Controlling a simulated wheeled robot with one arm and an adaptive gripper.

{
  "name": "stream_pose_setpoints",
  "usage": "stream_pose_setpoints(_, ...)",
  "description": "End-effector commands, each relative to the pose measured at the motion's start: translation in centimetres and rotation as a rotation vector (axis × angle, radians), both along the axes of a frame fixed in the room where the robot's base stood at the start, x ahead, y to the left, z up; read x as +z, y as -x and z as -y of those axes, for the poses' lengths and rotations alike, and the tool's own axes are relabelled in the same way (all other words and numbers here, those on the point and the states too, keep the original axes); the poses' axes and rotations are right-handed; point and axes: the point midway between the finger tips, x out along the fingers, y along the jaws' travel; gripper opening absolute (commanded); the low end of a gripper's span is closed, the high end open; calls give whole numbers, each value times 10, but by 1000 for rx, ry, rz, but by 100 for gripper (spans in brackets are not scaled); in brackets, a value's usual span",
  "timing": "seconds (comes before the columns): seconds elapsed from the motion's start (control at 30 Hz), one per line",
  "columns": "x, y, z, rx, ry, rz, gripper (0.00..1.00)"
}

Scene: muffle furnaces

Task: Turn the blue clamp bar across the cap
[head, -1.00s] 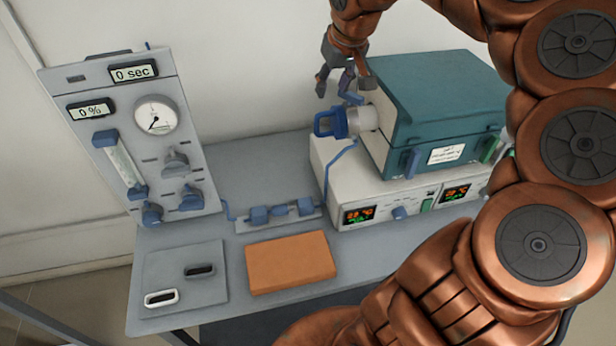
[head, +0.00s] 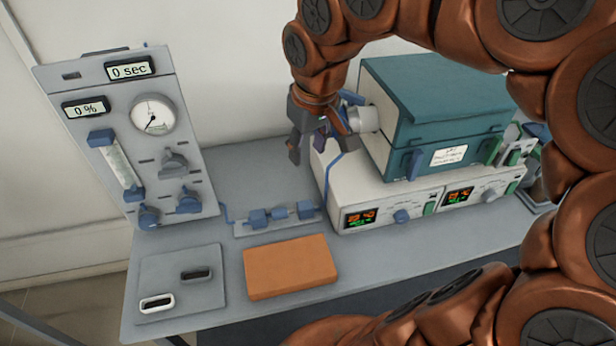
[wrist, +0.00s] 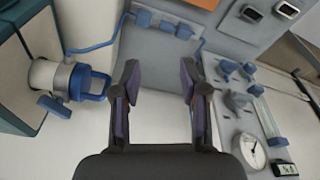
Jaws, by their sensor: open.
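A white cylindrical cap with a grey rim (wrist: 68,78) sticks out of the left side of the teal furnace; the head view also shows the cap (head: 363,119). A blue loop handle (wrist: 98,84) is on the cap's outer end. A short blue bar (wrist: 55,106), apparently the clamp bar, sits beside the cap; its end (head: 350,97) shows above the cap in the head view. My gripper (wrist: 158,84) is open and empty, beside the handle. In the head view my gripper (head: 322,148) hides the handle.
The teal furnace (head: 435,90) sits on white control units (head: 375,190). A grey gas panel (head: 130,140) stands at the left. A blue tube (head: 331,175) hangs below the cap, with blue fittings (head: 280,212) on the table. An orange block (head: 290,266) lies in front.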

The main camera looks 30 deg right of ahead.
Motion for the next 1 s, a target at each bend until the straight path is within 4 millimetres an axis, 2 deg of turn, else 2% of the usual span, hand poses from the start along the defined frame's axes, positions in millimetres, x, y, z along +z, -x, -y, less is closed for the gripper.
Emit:
stream_pose_setpoints(0.3, -23, 32, -18, 17, 8, -61, 44)
stream_pose_setpoints(0.5, -28, 41, -22, 18, 8, -75, 44)
stream_pose_setpoints(0.87, -29, 42, -23, 19, 8, -78, 44)
stream_pose_setpoints(1.0, -37, 58, -29, 20, 10, -106, 44)
